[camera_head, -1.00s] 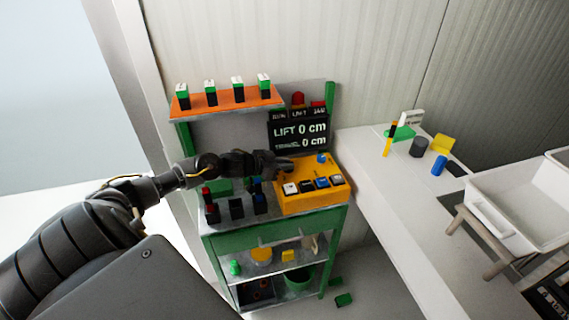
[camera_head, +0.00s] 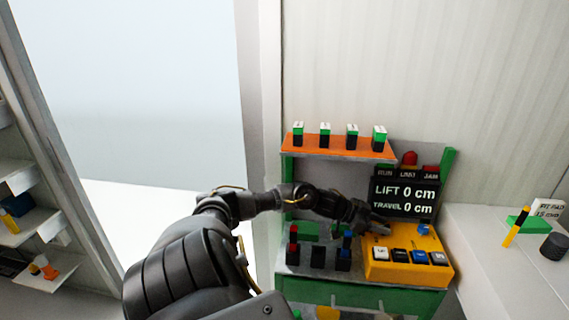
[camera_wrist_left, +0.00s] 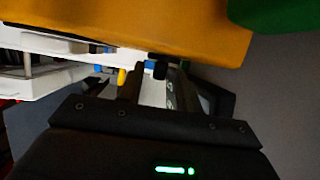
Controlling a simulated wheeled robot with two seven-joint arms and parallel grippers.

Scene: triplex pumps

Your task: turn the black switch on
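The yellow control box (camera_head: 410,274) stands on the green cart at the right. Its front row holds a black switch (camera_head: 400,256) between a white one and a blue one. I cannot tell which way the black switch is set. My left gripper (camera_head: 378,226) is above the back left part of the box, behind the switch row and apart from the black switch. In the left wrist view, its fingers (camera_wrist_left: 158,84) show a gap between them, with the yellow box (camera_wrist_left: 180,25) along the top. A small dark block shows by the fingertips; I cannot tell what it is. My right gripper is not in view.
A display (camera_head: 405,193) reading LIFT 0 cm and TRAVEL 0 cm stands behind the box, close to my gripper. An orange shelf (camera_head: 340,147) with several green-topped blocks is above my forearm. Red, black and blue pieces stand left of the box. A white table (camera_head: 490,265) is at the right.

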